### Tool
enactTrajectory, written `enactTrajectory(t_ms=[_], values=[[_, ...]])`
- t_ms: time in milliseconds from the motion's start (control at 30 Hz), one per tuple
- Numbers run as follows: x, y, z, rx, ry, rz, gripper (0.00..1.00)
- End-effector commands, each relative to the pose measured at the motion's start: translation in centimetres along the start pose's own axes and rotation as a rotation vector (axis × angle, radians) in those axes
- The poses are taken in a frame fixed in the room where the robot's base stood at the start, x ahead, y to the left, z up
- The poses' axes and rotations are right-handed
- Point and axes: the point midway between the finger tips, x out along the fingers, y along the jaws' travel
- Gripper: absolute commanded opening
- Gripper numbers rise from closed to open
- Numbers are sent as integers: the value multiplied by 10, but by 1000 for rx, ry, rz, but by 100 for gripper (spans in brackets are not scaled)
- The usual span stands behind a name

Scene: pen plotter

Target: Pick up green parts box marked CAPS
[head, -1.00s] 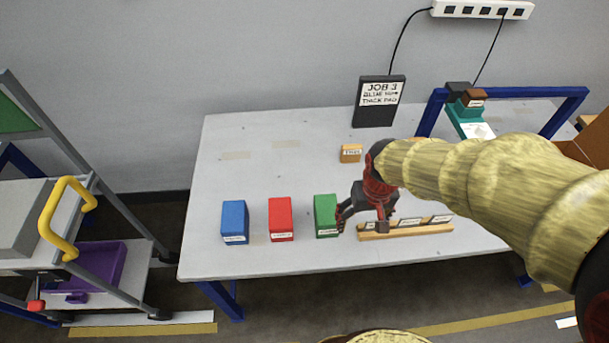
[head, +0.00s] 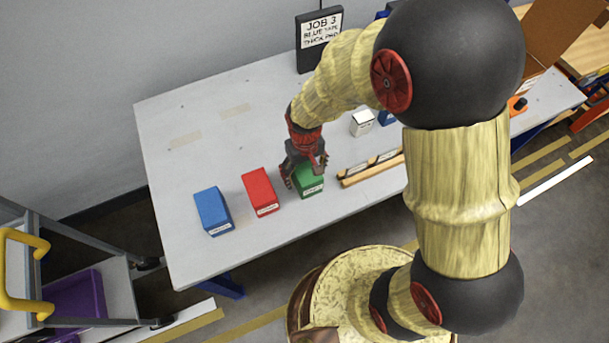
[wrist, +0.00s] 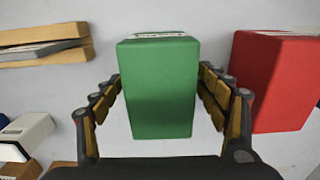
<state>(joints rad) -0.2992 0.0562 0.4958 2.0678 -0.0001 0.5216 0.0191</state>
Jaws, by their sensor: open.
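The green box (head: 309,183) stands on the grey table (head: 190,132) in the head view, at the right end of a row of boxes. Its label is too small to read. My gripper (head: 304,178) is over it with its fingers pointing down. In the wrist view the green box (wrist: 160,85) stands between the two open fingers of my gripper (wrist: 162,108).
A red box (head: 260,192) is close beside the green one, and a blue box (head: 213,211) is further left. A wooden rack (head: 370,168) is just to the right. A job sign (head: 318,40) stands at the back. The table's left part is clear.

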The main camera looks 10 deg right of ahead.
Motion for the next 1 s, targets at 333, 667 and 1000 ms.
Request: enactTrajectory(t_ms=[333, 667, 1000], values=[[16, 0, 0, 0, 1, 0, 74], [16, 0, 0, 0, 0, 0, 56], [16, 0, 0, 0, 0, 0, 37]])
